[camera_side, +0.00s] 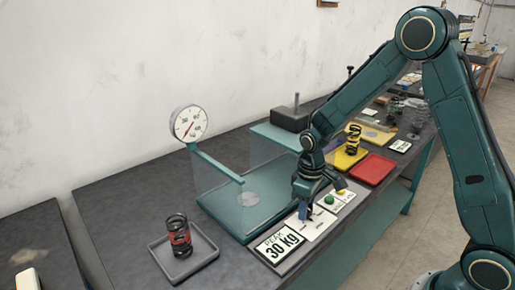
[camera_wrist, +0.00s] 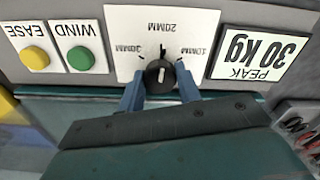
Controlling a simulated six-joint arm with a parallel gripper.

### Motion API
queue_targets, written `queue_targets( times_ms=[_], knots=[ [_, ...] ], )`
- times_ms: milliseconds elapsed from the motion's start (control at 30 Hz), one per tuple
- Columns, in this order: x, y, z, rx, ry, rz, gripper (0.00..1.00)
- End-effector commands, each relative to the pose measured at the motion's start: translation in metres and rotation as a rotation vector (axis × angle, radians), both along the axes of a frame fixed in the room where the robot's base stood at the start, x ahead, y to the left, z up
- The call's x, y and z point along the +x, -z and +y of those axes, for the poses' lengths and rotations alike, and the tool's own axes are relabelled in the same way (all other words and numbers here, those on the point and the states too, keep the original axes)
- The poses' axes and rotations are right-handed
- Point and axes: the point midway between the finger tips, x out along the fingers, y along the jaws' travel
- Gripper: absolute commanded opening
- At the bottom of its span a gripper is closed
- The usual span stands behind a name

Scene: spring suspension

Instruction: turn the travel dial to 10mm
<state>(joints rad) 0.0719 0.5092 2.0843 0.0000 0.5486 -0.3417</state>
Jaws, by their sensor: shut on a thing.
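The travel dial (camera_wrist: 160,75) is a black round knob on a white plate (camera_wrist: 125,30) marked 10MM, 20MM and 30MM. In the wrist view these labels are upside down, with 30MM left, 20MM at the top middle and 10MM right. The knob's white mark stands nearly upright there, roughly toward 20MM. My gripper (camera_wrist: 160,88) is shut on the dial, with one blue finger on each side. In the side view my gripper (camera_side: 306,211) reaches down onto the panel and hides the knob.
A green WIND button (camera_wrist: 80,58) and yellow EASE button (camera_wrist: 35,58) sit beside the dial. A PEAK 30 kg display (camera_wrist: 258,55) is on the other side. Behind stand the teal press base (camera_side: 217,212) and gauge (camera_side: 188,124). A spring (camera_side: 178,235) stands in a grey tray (camera_side: 205,250).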

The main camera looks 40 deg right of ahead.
Motion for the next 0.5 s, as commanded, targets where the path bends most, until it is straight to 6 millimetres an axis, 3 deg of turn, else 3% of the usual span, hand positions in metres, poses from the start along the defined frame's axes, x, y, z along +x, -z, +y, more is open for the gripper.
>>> queue_targets(
  times_ms=[500],
  knots=[
    [0.0004,-0.0009,0.0003,0.000,0.423,-0.001,0.11]
  ],
)
